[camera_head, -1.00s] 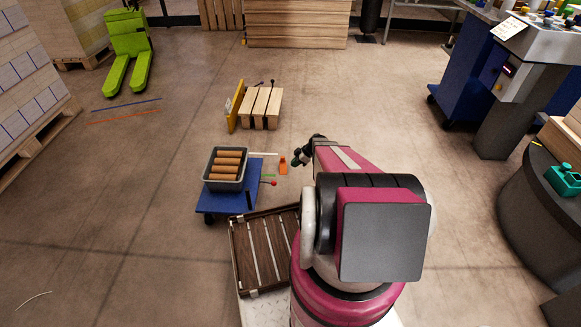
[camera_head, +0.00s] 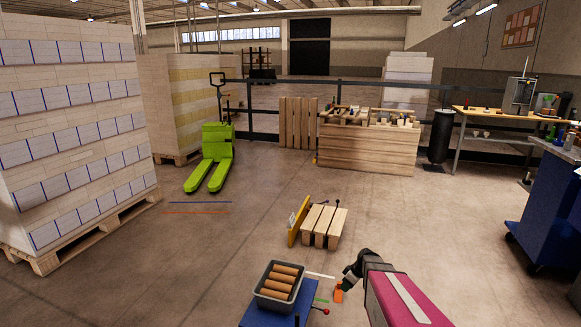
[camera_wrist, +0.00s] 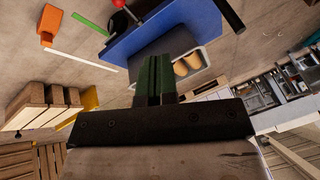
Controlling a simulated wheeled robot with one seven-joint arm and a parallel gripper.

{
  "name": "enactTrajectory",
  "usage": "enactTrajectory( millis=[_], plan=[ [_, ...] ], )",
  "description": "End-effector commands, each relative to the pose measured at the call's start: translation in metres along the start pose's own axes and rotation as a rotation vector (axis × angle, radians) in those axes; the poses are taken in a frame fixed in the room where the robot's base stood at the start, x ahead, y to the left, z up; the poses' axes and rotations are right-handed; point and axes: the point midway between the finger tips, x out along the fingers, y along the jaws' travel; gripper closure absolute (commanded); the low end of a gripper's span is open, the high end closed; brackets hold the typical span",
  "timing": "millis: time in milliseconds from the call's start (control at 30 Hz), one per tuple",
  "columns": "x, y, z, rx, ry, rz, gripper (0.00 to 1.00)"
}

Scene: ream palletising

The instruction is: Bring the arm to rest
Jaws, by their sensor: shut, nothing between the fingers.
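My magenta arm (camera_head: 402,297) reaches up from the bottom right of the head view. Its dark gripper (camera_head: 351,274) is at the far end, to the right of the grey bin. In the wrist view the two green-dark fingers of my gripper (camera_wrist: 156,72) lie together, shut, with nothing between them. The fingers overlap the blue cart and grey bin in that view, but they look apart from them. The rest of the arm is cut off by the frame edge.
A blue cart (camera_head: 258,311) carries a grey bin (camera_head: 262,302) with brown rolls. A slatted wooden stand (camera_head: 323,222) with a yellow board stands beyond. A green pallet truck (camera_head: 217,141), stacked pallets (camera_head: 60,235) and a blue cabinet (camera_head: 545,215) stand around.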

Motion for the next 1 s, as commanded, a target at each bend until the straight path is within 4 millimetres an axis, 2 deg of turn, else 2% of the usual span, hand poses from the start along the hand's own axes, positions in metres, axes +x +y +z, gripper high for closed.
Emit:
enactTrajectory(
  millis=[33, 300, 500, 600, 733, 833, 933, 1000],
  plan=[
    [-0.016, -0.028, -0.003, 0.058, -0.034, 0.015, 1.00],
    [-0.076, -0.118, -0.014, 0.430, -0.179, 0.159, 1.00],
    [-0.116, -0.174, -0.013, 0.684, -0.222, 0.310, 1.00],
    [-0.129, -0.191, -0.012, 0.776, -0.223, 0.371, 1.00],
    [-0.139, -0.202, -0.011, 0.847, -0.219, 0.418, 1.00],
    [-0.136, -0.196, -0.015, 0.874, -0.216, 0.433, 1.00],
    [-0.119, -0.170, -0.025, 0.900, -0.212, 0.439, 1.00],
    [-0.099, -0.141, -0.035, 0.926, -0.204, 0.445, 1.00]
  ],
)
